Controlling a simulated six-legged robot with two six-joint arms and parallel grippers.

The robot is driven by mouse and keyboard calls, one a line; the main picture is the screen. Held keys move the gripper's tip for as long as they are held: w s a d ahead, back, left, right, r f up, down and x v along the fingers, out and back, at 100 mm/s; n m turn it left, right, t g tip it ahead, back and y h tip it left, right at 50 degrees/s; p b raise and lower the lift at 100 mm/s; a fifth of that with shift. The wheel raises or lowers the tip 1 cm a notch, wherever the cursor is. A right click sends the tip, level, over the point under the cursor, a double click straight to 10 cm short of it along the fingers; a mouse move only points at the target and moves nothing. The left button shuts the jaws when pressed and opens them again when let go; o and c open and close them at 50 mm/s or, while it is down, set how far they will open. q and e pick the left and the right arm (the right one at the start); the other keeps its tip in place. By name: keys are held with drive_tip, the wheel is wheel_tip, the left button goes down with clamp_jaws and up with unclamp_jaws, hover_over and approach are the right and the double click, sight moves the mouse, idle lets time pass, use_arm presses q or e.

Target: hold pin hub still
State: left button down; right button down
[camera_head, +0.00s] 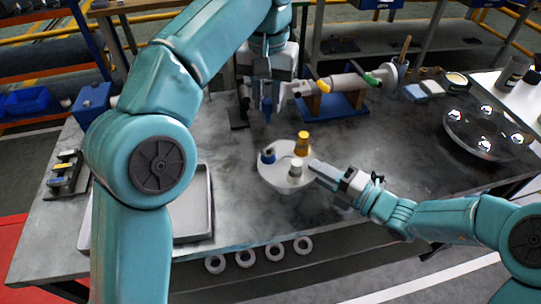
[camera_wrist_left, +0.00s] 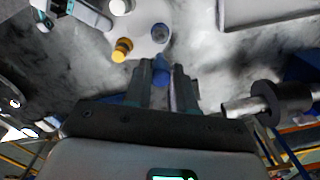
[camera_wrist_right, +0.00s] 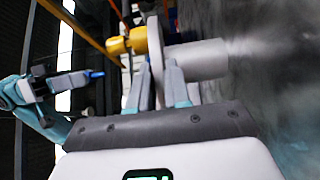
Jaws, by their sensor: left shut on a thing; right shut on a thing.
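The pin hub (camera_head: 276,181) is a pale round disc standing over the grey table. It carries a yellow pin (camera_head: 302,143), a white pin (camera_head: 296,167) and a blue, dark-topped piece (camera_head: 267,156). My right gripper (camera_head: 318,168) is shut on the disc's right rim; the right wrist view shows the disc (camera_wrist_right: 155,60) edge-on between the fingers, with a thick grey stem (camera_wrist_right: 200,58) on one side. My left gripper (camera_head: 266,104) is shut on a small blue pin (camera_wrist_left: 161,69), held apart from the hub, behind it.
A shaft assembly on a blue stand (camera_head: 333,106) lies behind the hub, right of my left gripper. A grey tray (camera_head: 197,215) is at left, a round dish with shiny knobs (camera_head: 487,133) at right. White rings (camera_head: 275,252) line the front edge.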

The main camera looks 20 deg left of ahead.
sight(268, 122)
use_arm(q)
drive_tip(key=shift+f, duration=3.9)
drive_tip(key=shift+f, duration=1.6)
drive_tip(key=c, duration=0.9)
unclamp_jaws()
drive_tip(key=shift+o, duration=0.2)
drive_tip(key=shift+r, duration=0.1)
wheel_tip(268, 122, up, 12)
drive_tip(key=shift+f, duration=0.1)
